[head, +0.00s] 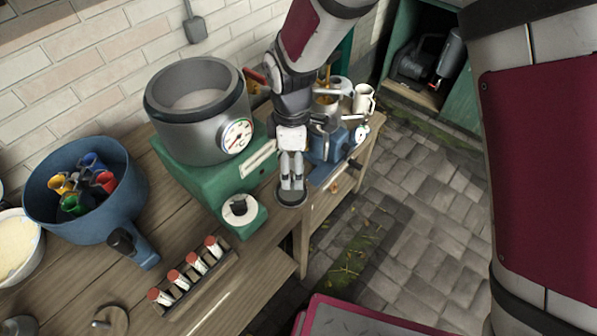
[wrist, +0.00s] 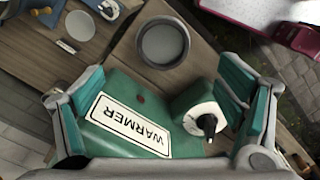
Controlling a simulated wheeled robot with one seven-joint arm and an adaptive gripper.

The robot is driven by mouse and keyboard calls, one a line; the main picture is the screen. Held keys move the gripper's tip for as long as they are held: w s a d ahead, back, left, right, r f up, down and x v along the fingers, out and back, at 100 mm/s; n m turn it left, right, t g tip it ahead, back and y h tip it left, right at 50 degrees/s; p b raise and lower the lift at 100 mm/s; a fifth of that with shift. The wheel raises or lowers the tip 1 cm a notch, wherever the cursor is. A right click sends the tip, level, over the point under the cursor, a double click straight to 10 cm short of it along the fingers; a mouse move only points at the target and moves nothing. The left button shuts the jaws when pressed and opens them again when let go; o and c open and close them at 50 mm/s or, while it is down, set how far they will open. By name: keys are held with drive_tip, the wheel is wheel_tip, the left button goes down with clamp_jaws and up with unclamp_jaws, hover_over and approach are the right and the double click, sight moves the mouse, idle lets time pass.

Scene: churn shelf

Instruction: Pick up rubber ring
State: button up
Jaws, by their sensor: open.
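A dark round ring (head: 291,196) lies on the wooden bench near its front edge, beside the green warmer. Its middle looks grey. It also shows whole at the top centre of the wrist view (wrist: 163,44). My gripper (head: 291,186) points down and overlaps the ring's far part in the head view; the height between them is hard to tell. In the wrist view my gripper (wrist: 160,85) is open and empty, its fingers wide apart. The ring lies above the space between them in that picture, not between the pads.
The green warmer (wrist: 105,100) with its dial knob (head: 240,208) bears a big steel pot (head: 195,120). A blue tub (head: 75,220) with coloured things, several red-capped vials in a rack (head: 190,272) and a blue device (head: 326,142) stand around. Stone floor lies right of the bench.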

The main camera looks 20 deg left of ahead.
hover_over(294, 193)
drive_tip(key=f, duration=0.4)
drive_tip(key=shift+w+a+f, duration=0.1)
drive_tip(key=shift+w+f, duration=0.1)
drive_tip(key=f, duration=0.1)
drive_tip(key=f+p, duration=0.1)
drive_tip(key=f, duration=0.2)
drive_tip(key=shift+s+f+p, duration=0.15)
drive_tip(key=shift+s+p, duration=0.1)
drive_tip(key=shift+p, duration=0.1)
drive_tip(key=shift+f, duration=0.5)
drive_tip(key=c, duration=1)
